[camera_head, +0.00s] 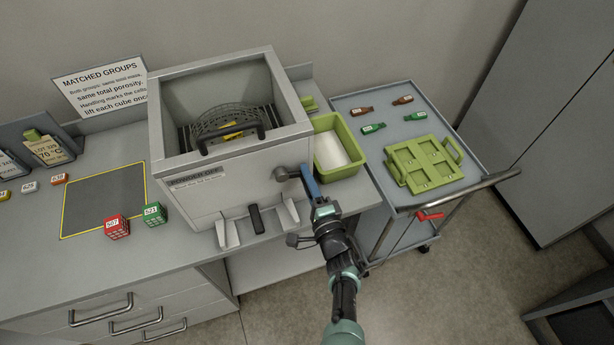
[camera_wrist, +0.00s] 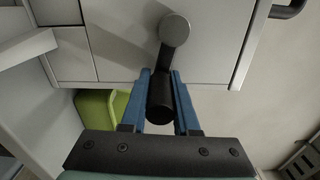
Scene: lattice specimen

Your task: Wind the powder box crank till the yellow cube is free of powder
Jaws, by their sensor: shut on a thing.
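The powder box (camera_head: 235,185) is a grey open-topped box on the counter. Inside it a dark round mesh basket (camera_head: 222,120) with a handle shows small yellow parts (camera_head: 230,128); whether powder covers them I cannot tell. The crank (camera_head: 285,173) is on the box's front right; in the wrist view its round hub (camera_wrist: 174,29) and dark arm run down to the knob (camera_wrist: 160,112). My gripper (camera_head: 308,178) is at the crank, its blue fingers shut around the knob, as it also shows in the wrist view (camera_wrist: 160,95).
A green bin (camera_head: 325,172) with white contents stands right of the box. A red cube (camera_head: 116,227) and a green cube (camera_head: 154,213) sit at the counter's front left. A grey trolley (camera_head: 365,100) holds small bottles and a green tray (camera_head: 423,163).

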